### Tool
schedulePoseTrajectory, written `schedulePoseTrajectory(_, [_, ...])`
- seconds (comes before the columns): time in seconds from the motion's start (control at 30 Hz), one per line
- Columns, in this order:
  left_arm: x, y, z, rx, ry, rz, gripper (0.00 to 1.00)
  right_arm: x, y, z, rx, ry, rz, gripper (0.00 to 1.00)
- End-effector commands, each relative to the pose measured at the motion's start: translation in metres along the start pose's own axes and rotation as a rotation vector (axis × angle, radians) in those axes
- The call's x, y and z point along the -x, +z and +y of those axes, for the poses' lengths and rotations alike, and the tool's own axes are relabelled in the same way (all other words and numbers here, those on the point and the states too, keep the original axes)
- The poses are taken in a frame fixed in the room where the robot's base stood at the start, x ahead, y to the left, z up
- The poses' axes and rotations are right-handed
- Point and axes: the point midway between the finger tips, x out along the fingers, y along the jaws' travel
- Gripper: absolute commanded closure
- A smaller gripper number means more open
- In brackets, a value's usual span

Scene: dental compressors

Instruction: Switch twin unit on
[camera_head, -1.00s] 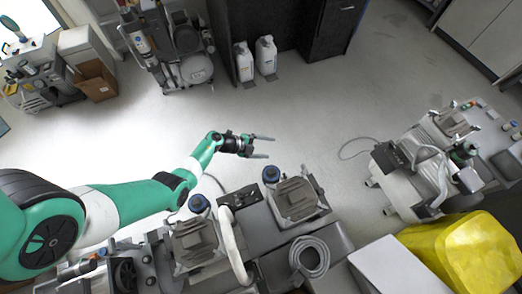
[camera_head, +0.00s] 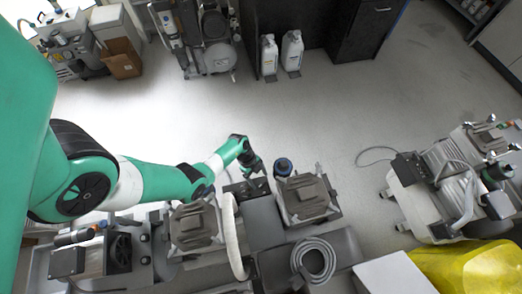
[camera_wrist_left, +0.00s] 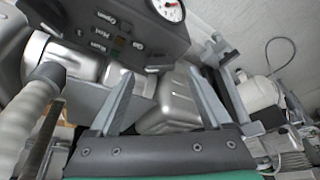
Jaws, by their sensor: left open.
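The twin unit stands at the bottom middle of the head view, with two finned grey motor blocks, a left one (camera_head: 194,227) and a right one (camera_head: 306,198). Its small dark control box (camera_head: 247,189) lies between them. My left gripper (camera_head: 257,169) is just above and behind this box, pointing down. In the left wrist view its two fingers (camera_wrist_left: 160,80) are apart with nothing held. The control box (camera_wrist_left: 110,30) shows there beyond the fingertips, with several labelled small controls and a round white gauge (camera_wrist_left: 168,8). The switch state is unreadable. My right gripper is out of view.
A pale thick hose (camera_head: 231,235) arches beside the control box, and a ribbed hose (camera_wrist_left: 30,110) is close on the left in the wrist view. Floor behind the unit is clear.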

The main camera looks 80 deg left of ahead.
Motion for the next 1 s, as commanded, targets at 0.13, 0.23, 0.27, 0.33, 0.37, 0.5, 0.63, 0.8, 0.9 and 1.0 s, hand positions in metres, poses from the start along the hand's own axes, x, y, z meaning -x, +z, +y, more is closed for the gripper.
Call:
schedulePoseTrajectory(0.13, [-0.026, 0.001, 0.000, -0.002, 0.000, 0.000, 0.18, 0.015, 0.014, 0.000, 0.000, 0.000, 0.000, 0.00])
schedulePoseTrajectory(0.23, [-0.031, 0.000, 0.000, -0.001, 0.000, 0.001, 0.18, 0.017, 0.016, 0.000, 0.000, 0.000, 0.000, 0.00])
schedulePoseTrajectory(0.27, [-0.031, 0.000, 0.000, -0.001, 0.000, 0.001, 0.18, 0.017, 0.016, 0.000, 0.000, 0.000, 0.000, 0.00])
schedulePoseTrajectory(0.33, [-0.031, 0.000, 0.000, 0.000, 0.000, 0.001, 0.18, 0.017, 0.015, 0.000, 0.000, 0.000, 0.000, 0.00])
schedulePoseTrajectory(0.37, [-0.031, -0.001, 0.000, 0.000, 0.000, 0.001, 0.18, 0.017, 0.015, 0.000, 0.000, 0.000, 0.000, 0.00])
schedulePoseTrajectory(0.5, [-0.030, -0.001, 0.000, 0.000, 0.000, 0.001, 0.19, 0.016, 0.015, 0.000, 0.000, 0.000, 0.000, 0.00])
schedulePoseTrajectory(0.63, [-0.030, -0.001, 0.000, 0.000, 0.000, 0.001, 0.43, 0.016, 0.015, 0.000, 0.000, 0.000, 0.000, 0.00])
schedulePoseTrajectory(0.8, [-0.030, -0.001, 0.000, 0.000, 0.000, 0.001, 0.73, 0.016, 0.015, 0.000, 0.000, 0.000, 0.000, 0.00])
schedulePoseTrajectory(0.9, [-0.030, -0.001, 0.000, 0.000, 0.000, 0.001, 0.91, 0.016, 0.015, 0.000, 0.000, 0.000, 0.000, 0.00])
schedulePoseTrajectory(1.0, [-0.030, -0.001, 0.000, 0.000, 0.000, 0.001, 1.00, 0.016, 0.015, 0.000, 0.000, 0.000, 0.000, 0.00])
